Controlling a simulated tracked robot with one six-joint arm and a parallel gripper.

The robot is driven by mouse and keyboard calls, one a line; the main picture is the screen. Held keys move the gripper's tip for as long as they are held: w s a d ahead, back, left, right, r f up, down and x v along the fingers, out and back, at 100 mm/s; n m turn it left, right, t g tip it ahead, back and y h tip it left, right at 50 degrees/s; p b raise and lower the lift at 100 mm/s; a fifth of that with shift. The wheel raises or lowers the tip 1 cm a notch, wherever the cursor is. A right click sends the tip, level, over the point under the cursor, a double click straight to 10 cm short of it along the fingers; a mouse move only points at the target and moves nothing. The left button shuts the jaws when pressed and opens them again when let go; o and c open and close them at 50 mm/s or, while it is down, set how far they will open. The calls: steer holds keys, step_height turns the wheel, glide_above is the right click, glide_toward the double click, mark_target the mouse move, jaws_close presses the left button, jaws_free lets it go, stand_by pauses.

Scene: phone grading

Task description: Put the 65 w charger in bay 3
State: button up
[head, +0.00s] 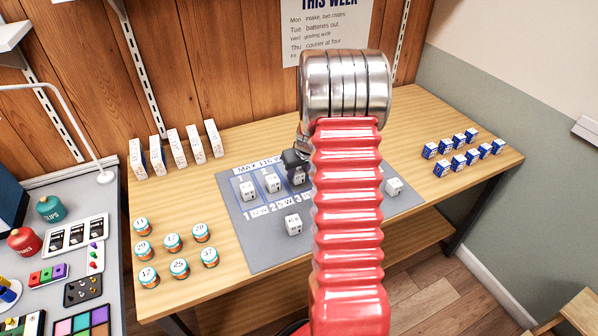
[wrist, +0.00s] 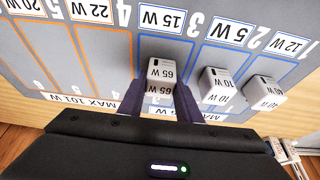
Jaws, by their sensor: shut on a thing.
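The 65 W charger (wrist: 160,72) is a small white block with 65 W printed on it. My gripper (wrist: 160,102) is shut on it, one dark finger on each side. The charger is over or in the blue-outlined bay 3 (wrist: 166,45), whose plate reads 15 W. I cannot tell whether it touches the mat. In the head view my dark gripper (head: 296,165) is low over the grey mat (head: 262,250), and my arm hides much of the mat. The 10 W charger (wrist: 216,86) is in bay 2. The 40 W charger (wrist: 262,93) is in bay 1.
One white charger (head: 293,224) lies at the mat's front and another (head: 393,187) at its right. Numbered jars (head: 172,243) stand left, white boxes (head: 173,148) at the back left, and blue-and-white boxes (head: 458,160) at the right. Bare tabletop lies between these groups.

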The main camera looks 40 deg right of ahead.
steer(key=o, duration=1.1)
steer(key=shift+f, duration=0.1)
steer(key=v, duration=1.2)
steer(key=shift+a, duration=0.1)
